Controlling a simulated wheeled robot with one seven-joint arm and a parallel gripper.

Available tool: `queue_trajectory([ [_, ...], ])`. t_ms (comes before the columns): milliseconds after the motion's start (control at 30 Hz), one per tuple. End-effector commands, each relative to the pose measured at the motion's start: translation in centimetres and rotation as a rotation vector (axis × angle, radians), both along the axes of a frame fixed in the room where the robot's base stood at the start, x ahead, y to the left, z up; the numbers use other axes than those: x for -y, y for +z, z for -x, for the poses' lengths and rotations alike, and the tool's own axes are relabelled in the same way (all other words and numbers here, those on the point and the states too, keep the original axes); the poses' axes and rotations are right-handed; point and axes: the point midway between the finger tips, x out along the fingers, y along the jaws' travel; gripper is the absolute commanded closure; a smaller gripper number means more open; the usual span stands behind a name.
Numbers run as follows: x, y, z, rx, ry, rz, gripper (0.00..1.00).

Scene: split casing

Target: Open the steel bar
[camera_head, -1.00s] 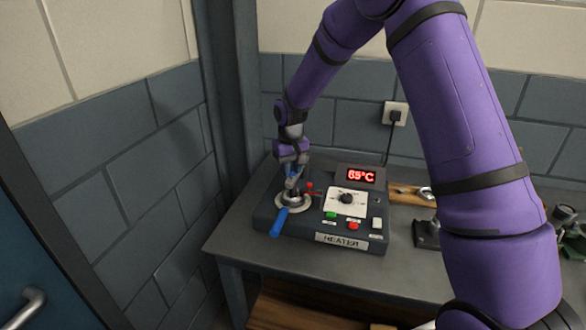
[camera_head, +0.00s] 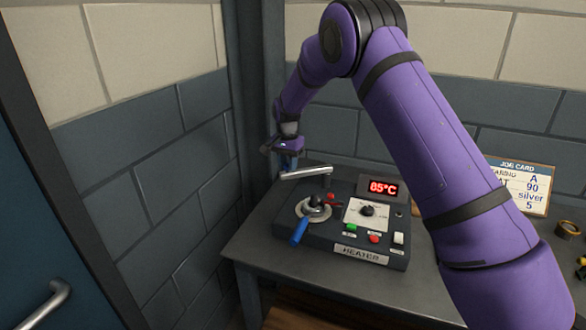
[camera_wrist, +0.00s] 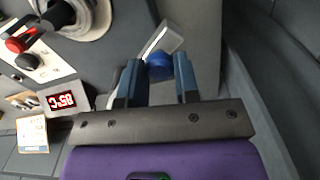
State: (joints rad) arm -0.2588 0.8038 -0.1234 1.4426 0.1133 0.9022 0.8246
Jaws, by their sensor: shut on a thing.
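The steel bar (camera_head: 306,173) is a pale metal bar above the back left of the heater. Its right end meets a dark post (camera_head: 328,183); its left end reaches to my gripper (camera_head: 288,162). In the wrist view the bar (camera_wrist: 163,40) runs up from a blue knob (camera_wrist: 158,67), which sits between the fingers of my gripper (camera_wrist: 158,82). My gripper is shut on this blue knob. In the head view the knob is mostly hidden by the gripper. The round metal seat (camera_head: 305,210) with a dark centre is uncovered, clear of the bar.
The heater box (camera_head: 293,228) carries a blue lever (camera_head: 300,232), a dial (camera_head: 367,211), buttons and a red display (camera_head: 383,188) reading 85°C. A wall and dark pillar (camera_head: 256,130) stand close at left and behind. A job card (camera_head: 520,186) stands at right.

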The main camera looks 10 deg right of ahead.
Motion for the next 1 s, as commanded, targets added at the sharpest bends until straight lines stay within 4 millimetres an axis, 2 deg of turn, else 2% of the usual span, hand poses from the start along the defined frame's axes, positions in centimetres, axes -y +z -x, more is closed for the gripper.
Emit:
queue_trajectory([
  [200, 0.1, 0.0, -2.7, 0.001, -0.182, 0.001, 1.0],
  [433, 0.5, 0.0, -4.6, 0.002, -0.327, 0.001, 1.0],
  [700, 0.9, 0.0, -5.7, 0.001, -0.417, 0.0, 1.0],
  [1000, 1.0, 0.1, -6.0, 0.001, -0.437, 0.0, 1.0],
])
